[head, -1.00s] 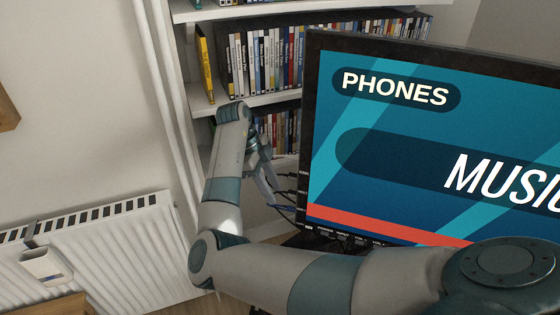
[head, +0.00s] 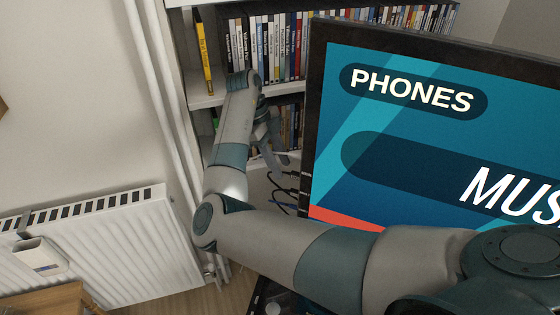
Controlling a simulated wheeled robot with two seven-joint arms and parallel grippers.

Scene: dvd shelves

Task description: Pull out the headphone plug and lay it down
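A large monitor (head: 420,140) fills the right side and shows "PHONES" on a blue screen with part of a second word, cut off by the frame. Dark cables (head: 283,187) loop at its left edge, behind my arm. I cannot make out which of them is the headphone cable, and the plug is not clearly visible. My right gripper (head: 272,153) points down just left of the monitor, above the cables and apart from the screen. My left gripper is out of view.
A white radiator (head: 110,250) is at the lower left. My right arm hides the area in front of the monitor.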

